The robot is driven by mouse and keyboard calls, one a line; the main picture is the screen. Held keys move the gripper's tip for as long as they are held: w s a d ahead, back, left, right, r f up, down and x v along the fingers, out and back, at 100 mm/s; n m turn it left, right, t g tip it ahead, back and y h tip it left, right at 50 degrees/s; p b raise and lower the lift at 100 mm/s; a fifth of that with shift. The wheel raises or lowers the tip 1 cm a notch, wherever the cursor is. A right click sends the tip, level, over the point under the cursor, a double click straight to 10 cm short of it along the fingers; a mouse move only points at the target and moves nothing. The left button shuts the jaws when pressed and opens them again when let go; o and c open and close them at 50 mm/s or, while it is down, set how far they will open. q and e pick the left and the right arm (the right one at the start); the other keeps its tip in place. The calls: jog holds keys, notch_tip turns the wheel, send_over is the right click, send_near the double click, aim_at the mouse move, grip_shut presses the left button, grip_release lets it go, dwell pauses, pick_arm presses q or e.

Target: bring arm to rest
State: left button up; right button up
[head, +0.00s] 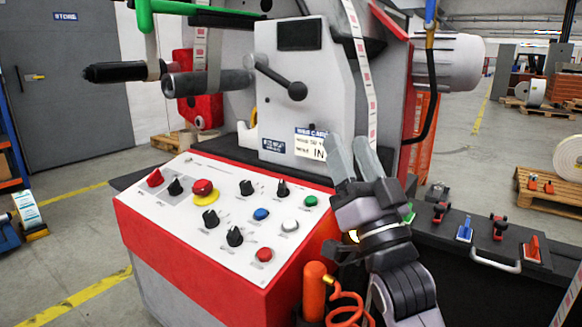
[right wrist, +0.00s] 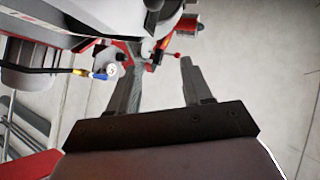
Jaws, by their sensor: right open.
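My right gripper (head: 352,158) is raised in front of the label rewinder, just right of its control panel (head: 150,205). Its two grey fingers point up and stand apart with nothing between them. In the right wrist view the fingers (right wrist: 160,75) are also spread and empty, with parts of the machine beyond them. My left gripper is in neither view.
The panel carries a red stop button (head: 203,188), knobs and coloured buttons. A lever with a black ball (head: 297,91) sticks out above it. An orange cylinder with a coiled hose (head: 315,285) stands below my right gripper. A dark bench (head: 470,275) with tools lies right.

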jog(key=s+d+f+g+h+p, duration=0.25)
jog(key=f+g+p, duration=0.2)
jog(key=f, duration=0.55)
jog(key=s+d+f+g+h+p, duration=0.2)
jog(key=d+f+g+h+p, duration=0.15)
jog(key=f+p, duration=0.45)
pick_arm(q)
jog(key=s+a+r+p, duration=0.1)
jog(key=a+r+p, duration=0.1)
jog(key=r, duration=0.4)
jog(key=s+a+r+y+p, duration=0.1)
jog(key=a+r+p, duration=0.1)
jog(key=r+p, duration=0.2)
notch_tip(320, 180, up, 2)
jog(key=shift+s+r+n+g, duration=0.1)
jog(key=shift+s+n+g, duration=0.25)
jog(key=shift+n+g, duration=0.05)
pick_arm(e)
jog(key=s+d+f+g, duration=0.2)
jog(key=s+f+g, duration=0.1)
jog(key=s+f, duration=0.4)
jog(key=s+d+f+n+g, duration=0.1)
jog(key=s+d+f+g, duration=0.2)
jog(key=s, duration=0.9)
notch_tip(320, 180, down, 4)
jog(key=shift+s+d+r+n+g+h, duration=0.1)
jog(key=shift+s+d+n+g+h, duration=0.2)
jog(key=shift+s+d+h, duration=0.1)
